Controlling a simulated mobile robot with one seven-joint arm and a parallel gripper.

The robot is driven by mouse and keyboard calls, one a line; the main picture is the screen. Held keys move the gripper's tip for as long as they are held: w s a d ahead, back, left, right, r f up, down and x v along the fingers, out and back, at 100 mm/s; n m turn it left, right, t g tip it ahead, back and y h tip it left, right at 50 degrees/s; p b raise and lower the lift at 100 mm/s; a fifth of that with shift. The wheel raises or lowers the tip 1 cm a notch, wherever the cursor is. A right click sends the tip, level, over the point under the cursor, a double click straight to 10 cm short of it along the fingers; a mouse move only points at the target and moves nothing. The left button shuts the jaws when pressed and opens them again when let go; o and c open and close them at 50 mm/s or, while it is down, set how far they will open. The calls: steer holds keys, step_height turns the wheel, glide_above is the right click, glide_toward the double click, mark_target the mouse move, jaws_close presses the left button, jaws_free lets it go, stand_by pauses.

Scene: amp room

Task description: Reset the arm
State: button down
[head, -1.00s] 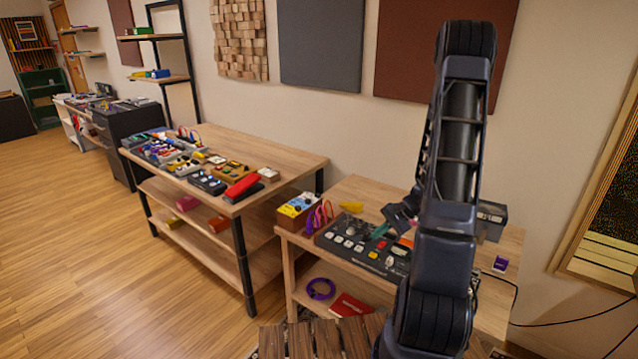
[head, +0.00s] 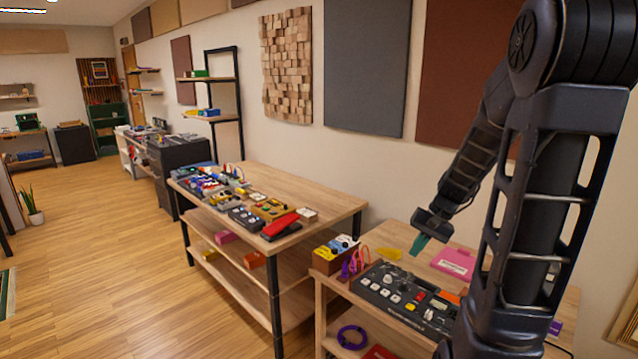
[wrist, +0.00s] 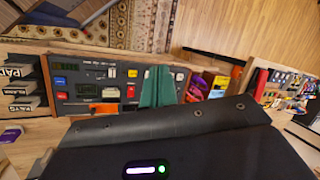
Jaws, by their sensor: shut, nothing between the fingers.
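My gripper (head: 420,246) is shut and empty, with teal fingers pointing down. In the head view it hangs above the near wooden table, behind a black effects unit (head: 398,302) with several buttons. My dark arm stands at the right and hides part of this table. In the wrist view, the shut teal fingers (wrist: 158,88) overlap the image of the effects unit (wrist: 68,95). I cannot tell exactly how high they are above it.
The near table also bears a pink case (head: 454,263), a yellow item (head: 389,253) and a pedal box (head: 335,252). A longer table (head: 325,202) full of pedals stands left. Wall panels (head: 368,66) are behind.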

steer(key=s+r+n+t+h, duration=0.3)
steer(key=s+r+t+h, duration=0.1)
steer(key=s+r, duration=0.9)
steer(key=shift+r+n+h, duration=0.2)
steer(key=shift+n+h, duration=0.1)
stand_by(2.1)
